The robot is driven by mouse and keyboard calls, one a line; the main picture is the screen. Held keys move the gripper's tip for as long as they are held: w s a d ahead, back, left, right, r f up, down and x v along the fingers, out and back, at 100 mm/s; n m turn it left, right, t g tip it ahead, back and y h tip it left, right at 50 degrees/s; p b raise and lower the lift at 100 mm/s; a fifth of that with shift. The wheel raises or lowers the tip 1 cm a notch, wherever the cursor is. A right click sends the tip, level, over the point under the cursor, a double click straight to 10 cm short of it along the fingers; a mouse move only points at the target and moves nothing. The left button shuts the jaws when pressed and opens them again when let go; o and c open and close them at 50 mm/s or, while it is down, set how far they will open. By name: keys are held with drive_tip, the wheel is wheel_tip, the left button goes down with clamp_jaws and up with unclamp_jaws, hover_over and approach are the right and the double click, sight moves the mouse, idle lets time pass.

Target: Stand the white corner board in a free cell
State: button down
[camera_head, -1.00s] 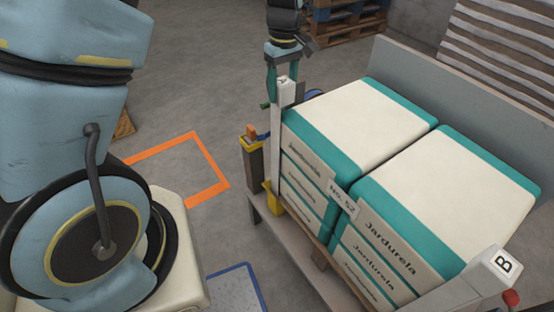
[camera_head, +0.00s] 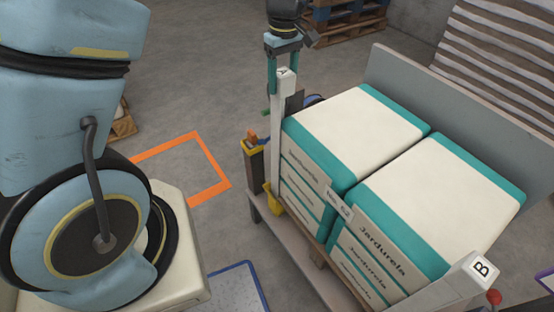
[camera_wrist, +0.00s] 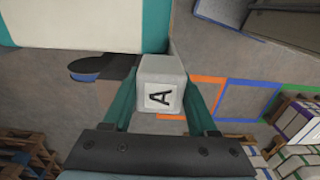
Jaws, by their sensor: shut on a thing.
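In the wrist view the top of the white board (camera_wrist: 160,85) sits between the two teal fingers. It looks upright; its lower end is near a yellow part by the stack, and I cannot tell whether it touches. A dark holder with a yellow rim (camera_head: 252,148) stands left of the board, with an orange item in its top. Its cells cannot be made out.
Teal-and-white sacks (camera_head: 350,125) fill the low platform, with a grey panel (camera_head: 460,115) behind. A white post labelled B (camera_head: 478,272) stands at the near right, a red knob beside it.

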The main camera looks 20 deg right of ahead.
wheel_tip(320, 180, up, 13)
drive_tip(key=p, duration=1)
drive_tip(key=shift+d+f, duration=0.1)
